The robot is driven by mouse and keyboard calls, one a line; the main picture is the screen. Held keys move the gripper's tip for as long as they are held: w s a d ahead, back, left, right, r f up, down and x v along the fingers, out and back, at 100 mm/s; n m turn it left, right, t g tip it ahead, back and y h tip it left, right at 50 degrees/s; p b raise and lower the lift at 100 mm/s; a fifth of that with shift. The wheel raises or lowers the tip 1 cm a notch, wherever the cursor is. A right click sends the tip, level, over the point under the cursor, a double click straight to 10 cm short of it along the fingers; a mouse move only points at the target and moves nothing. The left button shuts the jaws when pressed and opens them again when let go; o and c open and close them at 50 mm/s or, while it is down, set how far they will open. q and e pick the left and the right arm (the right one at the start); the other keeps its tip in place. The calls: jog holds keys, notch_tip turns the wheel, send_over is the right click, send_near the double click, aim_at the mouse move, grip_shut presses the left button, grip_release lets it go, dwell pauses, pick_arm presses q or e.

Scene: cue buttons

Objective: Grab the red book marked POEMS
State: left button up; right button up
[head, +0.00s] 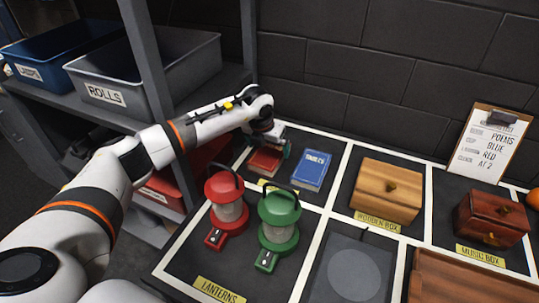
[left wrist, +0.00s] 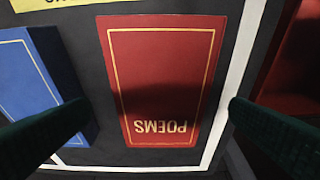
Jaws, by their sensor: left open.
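The red book (head: 265,161) lies flat in a table compartment in the head view, partly hidden by my left gripper. In the left wrist view the red book (left wrist: 160,75) shows its gold border and the word POEMS, upside down. My left gripper (head: 272,143) is above the book and open. Its two dark fingertips stand on either side of the book in the left wrist view (left wrist: 155,125), with no visible contact. A shadow falls across the cover. My right gripper is not in view.
A blue book (head: 312,170) lies right beside the red one. Red (head: 226,205) and green (head: 279,220) lanterns stand in front. A wooden box (head: 386,192) is to the right. Shelves with a grey ROLLS bin (head: 143,95) stand at left, close to my arm.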

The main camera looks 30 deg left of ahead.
aim_at(270, 153)
pick_arm(q)
jog(key=x, duration=0.3)
jog(key=shift+f, duration=0.1)
jog(key=shift+c, duration=0.3)
jog(key=shift+w, duration=0.1)
jog(key=c, duration=1.1)
